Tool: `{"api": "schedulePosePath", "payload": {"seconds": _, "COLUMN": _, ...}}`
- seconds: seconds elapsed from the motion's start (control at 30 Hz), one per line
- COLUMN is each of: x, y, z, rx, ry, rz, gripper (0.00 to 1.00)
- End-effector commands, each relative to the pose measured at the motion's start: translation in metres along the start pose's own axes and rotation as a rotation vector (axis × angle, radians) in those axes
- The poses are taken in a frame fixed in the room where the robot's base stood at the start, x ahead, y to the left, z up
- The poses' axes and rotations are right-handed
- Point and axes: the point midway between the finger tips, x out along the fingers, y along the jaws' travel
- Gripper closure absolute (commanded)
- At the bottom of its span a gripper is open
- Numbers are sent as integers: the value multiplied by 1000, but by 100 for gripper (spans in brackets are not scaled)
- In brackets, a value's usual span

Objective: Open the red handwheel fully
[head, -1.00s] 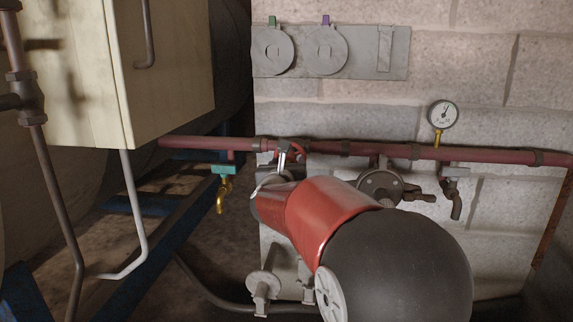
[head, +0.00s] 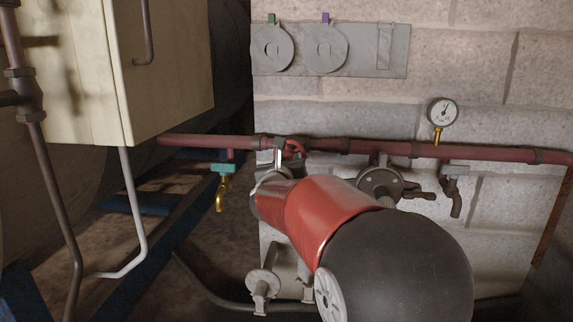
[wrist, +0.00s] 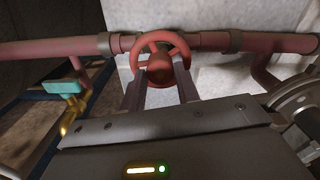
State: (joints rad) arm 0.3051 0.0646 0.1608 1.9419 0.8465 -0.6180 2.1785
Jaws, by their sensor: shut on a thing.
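The red handwheel (wrist: 177,43) sits on the red pipe at the top middle of the wrist view, with a rounded hub inside its ring. In the head view only part of the handwheel (head: 298,146) shows, just past my gripper. My gripper (wrist: 160,76) is shut on the handwheel, one finger on each side of its lower part. In the head view my gripper (head: 281,155) is mostly hidden behind my red and black arm. The exact finger contact is hard to see.
A teal-handled brass tap (head: 222,170) hangs close by on the left. A round flanged valve (head: 380,183) and a small tap (head: 455,190) are on the right. A pressure gauge (head: 442,112) stands above the pipe. A cream cabinet (head: 165,70) juts out at upper left.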

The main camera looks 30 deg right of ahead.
Motion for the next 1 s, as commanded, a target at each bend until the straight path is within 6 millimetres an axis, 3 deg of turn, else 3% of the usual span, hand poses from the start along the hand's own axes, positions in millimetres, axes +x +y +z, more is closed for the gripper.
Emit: {"api": "schedulePosePath", "payload": {"seconds": 1.0, "x": 0, "y": 3, "z": -1, "rx": -928, "ry": 1, "rz": 3, "gripper": 91}}
